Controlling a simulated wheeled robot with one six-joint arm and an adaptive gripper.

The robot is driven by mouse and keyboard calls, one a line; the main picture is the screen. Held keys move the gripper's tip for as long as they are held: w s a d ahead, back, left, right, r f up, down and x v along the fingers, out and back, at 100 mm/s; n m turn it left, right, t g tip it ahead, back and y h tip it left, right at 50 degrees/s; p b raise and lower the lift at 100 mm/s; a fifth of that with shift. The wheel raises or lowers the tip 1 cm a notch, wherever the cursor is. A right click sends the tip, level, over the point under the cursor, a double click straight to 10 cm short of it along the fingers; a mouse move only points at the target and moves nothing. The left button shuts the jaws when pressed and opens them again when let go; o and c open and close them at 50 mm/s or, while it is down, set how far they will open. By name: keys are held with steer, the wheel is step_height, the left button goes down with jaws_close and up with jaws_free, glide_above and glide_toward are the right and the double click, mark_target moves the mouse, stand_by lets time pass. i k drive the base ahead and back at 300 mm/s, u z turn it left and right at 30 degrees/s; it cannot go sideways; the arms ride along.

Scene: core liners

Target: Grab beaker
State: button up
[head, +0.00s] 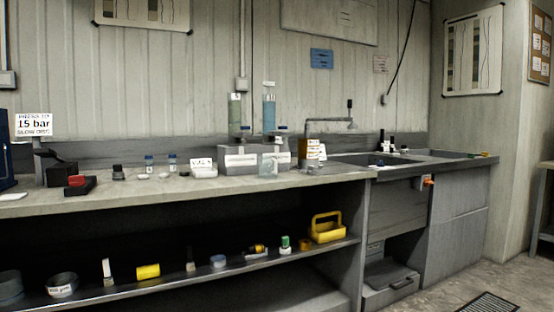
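A small, clear vessel that looks like a beaker (268,166) stands on the long grey counter (60,204), in front of a grey block-shaped unit (238,158). It is hard to make out against the unit. Two tall clear cylinders stand upright behind it, one with greenish contents (235,110) and one with blue contents (269,112). My gripper is not in view.
A white labelled tub (203,168) and small bottles stand left of the unit. A tap (328,122) and a sink lie to the right. The lower shelf holds a yellow carrier (326,228) and several small items. Floor shows at lower right.

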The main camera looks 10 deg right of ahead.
mark_target(268, 164)
steer(key=u, duration=0.2)
steer(key=i, duration=0.65)
steer(key=z, duration=0.6)
steer(key=i, duration=0.8)
steer(key=z, duration=0.75)
